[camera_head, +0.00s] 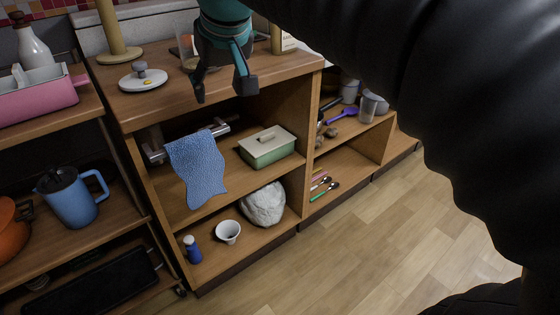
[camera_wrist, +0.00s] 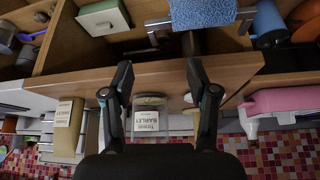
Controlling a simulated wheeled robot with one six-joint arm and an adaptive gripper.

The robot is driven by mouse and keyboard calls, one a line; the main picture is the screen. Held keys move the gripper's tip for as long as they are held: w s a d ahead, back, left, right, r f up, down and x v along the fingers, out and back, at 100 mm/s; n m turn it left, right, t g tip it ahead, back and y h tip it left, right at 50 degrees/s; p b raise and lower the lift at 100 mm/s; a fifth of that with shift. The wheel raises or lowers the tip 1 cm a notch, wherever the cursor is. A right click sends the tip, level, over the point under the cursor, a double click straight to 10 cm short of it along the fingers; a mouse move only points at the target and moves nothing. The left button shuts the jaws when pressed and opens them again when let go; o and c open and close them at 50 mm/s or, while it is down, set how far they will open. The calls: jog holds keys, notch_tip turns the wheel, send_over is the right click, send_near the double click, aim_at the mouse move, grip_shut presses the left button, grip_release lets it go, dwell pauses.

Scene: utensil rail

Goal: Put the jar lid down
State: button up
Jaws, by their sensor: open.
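A white round lid with a grey knob (camera_head: 142,78) lies flat on the wooden counter top (camera_head: 178,88), near its front left. My gripper (camera_head: 222,88) is open, its fingers pointing down at the front edge of the counter, to the right of the lid and apart from it. In the wrist view my gripper (camera_wrist: 160,70) has nothing between its fingertips. A clear glass jar (camera_head: 186,52) stands behind the gripper, partly hidden by it. The jar shows a barley label in the wrist view (camera_wrist: 150,122). The lid is mostly hidden there.
A wooden post on a round base (camera_head: 118,54) stands behind the lid. A pink tray (camera_head: 38,100) is on the left unit. Below the counter, a blue cloth (camera_head: 197,165) hangs over a rail, beside a green box (camera_head: 266,150). Bare counter lies between lid and gripper.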

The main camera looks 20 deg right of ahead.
jog(key=s+d+f, duration=0.2)
jog(key=s+f, duration=0.6)
jog(key=f, duration=0.2)
jog(key=s+d+f+m, duration=0.1)
jog(key=s+d+f, duration=0.2)
jog(key=s+f, duration=0.5)
jog(key=shift+s+d+f+h, duration=0.3)
jog(key=shift+f+h, duration=0.1)
jog(key=shift+f, duration=0.45)
